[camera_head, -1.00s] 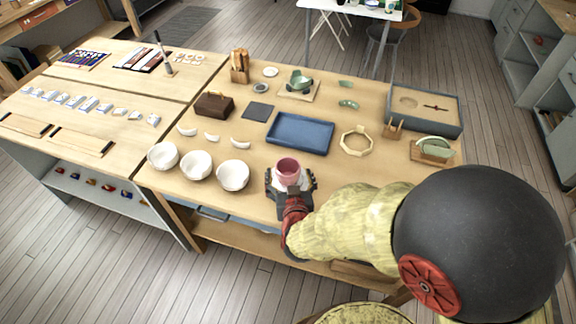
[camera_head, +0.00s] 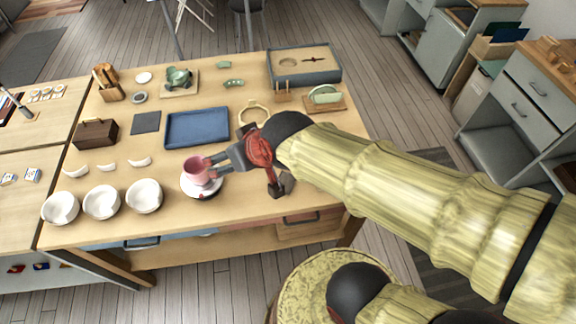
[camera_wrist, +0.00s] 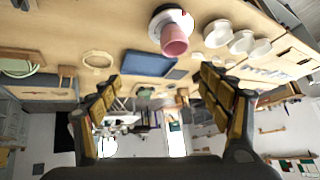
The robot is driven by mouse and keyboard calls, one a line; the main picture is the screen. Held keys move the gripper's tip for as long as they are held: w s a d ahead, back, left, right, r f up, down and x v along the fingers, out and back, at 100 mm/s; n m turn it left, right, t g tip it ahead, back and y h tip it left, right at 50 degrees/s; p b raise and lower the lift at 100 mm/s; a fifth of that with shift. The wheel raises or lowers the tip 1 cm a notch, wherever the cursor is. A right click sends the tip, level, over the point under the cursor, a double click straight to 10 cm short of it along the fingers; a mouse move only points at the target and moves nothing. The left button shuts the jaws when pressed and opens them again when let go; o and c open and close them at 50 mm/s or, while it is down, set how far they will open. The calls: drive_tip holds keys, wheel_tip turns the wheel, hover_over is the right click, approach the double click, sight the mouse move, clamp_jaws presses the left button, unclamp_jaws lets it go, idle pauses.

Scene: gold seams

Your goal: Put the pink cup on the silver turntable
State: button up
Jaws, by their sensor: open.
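The pink cup (camera_head: 196,171) stands upright on a round, pale disc, which looks like the silver turntable (camera_head: 204,191), near the table's front edge. In the wrist view the cup (camera_wrist: 174,40) is at the top, with its open mouth toward me. The turntable (camera_wrist: 158,16) shows behind it as a light disc with a darker rim. My gripper (camera_head: 214,167) is just right of the cup in the head view. In the wrist view its fingers (camera_wrist: 158,80) are spread and empty, with the cup beyond their tips. Whether a finger touches the cup cannot be told.
Three white bowls (camera_head: 102,202) stand left of the turntable. A blue tray (camera_head: 197,127) lies behind it, and a wooden octagonal ring (camera_head: 254,112) is behind my gripper. White crescent pieces (camera_head: 108,167) lie behind the bowls.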

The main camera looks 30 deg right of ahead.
drive_tip(key=s+d+r+m+g+h, duration=0.1)
drive_tip(key=s+d+r+g+h, duration=0.1)
drive_tip(key=s+d, duration=0.5)
drive_tip(key=s+r, duration=0.1)
drive_tip(key=s, duration=0.3)
drive_tip(key=shift+d, duration=0.4)
drive_tip(key=shift+r, duration=0.1)
